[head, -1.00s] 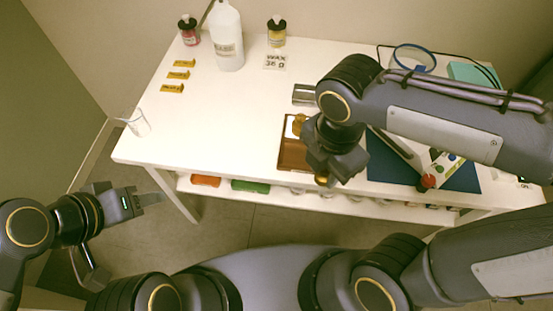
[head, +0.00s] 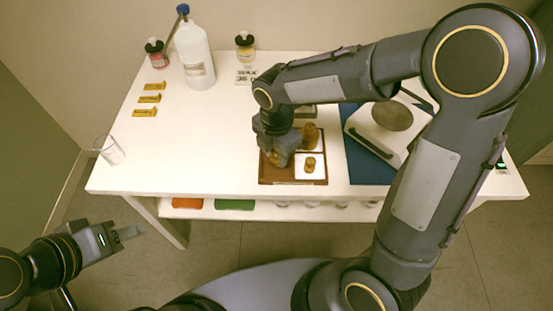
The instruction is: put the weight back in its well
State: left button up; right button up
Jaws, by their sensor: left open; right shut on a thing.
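A brown weight tray (head: 292,181) lies near the front edge of the white table. A large brass weight (head: 310,134) stands at its back right. A smaller brass weight (head: 310,165) stands on a white square at its front right. My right gripper (head: 279,163) is low over the left part of the tray, shut on a weight. The gripper mostly hides that weight and the well beneath, so I cannot tell whether it touches the tray. My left gripper (head: 138,230) is open and empty, off the table's front left.
A scale with a round metal plate (head: 393,116) stands on a blue mat (head: 362,170) right of the tray. A glass beaker (head: 109,150), a white bottle (head: 195,58), two small jars and yellow labels occupy the left and back. The table's left middle is clear.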

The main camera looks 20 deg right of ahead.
aim_at(277, 161)
jog(key=shift+f, duration=1.55)
jog(key=shift+f, duration=0.1)
jog(key=shift+f+b, duration=0.15)
jog(key=shift+b, duration=0.25)
jog(key=o, duration=1.1)
